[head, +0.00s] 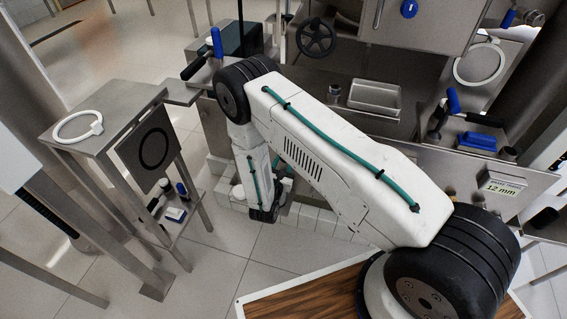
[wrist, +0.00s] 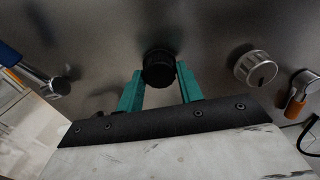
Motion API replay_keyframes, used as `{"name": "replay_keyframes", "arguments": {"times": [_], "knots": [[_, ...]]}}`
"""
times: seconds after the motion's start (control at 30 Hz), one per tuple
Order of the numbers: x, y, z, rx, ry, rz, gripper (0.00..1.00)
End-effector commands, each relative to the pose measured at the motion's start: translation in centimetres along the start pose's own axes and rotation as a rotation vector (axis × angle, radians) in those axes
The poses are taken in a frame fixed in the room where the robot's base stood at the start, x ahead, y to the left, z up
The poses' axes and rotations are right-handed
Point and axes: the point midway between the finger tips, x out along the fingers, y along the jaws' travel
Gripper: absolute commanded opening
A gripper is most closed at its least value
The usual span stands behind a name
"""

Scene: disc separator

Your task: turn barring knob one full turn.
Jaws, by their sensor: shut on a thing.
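In the wrist view a black round knob (wrist: 159,70) stands out from a grey metal panel (wrist: 205,30); I take it to be the barring knob. My gripper (wrist: 160,85) has its two teal fingers on either side of the knob, shut on it. In the head view my arm reaches down in the middle, and its lower end (head: 264,213) is low in front of the machine. The knob is hidden there behind my arm.
In the wrist view a silver round keyed knob (wrist: 256,69) sits right of the black knob. In the head view a steel stand (head: 100,118) is at the left.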

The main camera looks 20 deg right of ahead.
Motion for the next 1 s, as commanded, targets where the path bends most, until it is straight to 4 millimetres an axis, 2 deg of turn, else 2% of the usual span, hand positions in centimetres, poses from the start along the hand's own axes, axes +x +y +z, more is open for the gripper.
{"name": "replay_keyframes", "arguments": {"times": [1.0], "knots": [[-0.18,0.26,-0.09,0.961,0.007,0.002,0.14]]}}
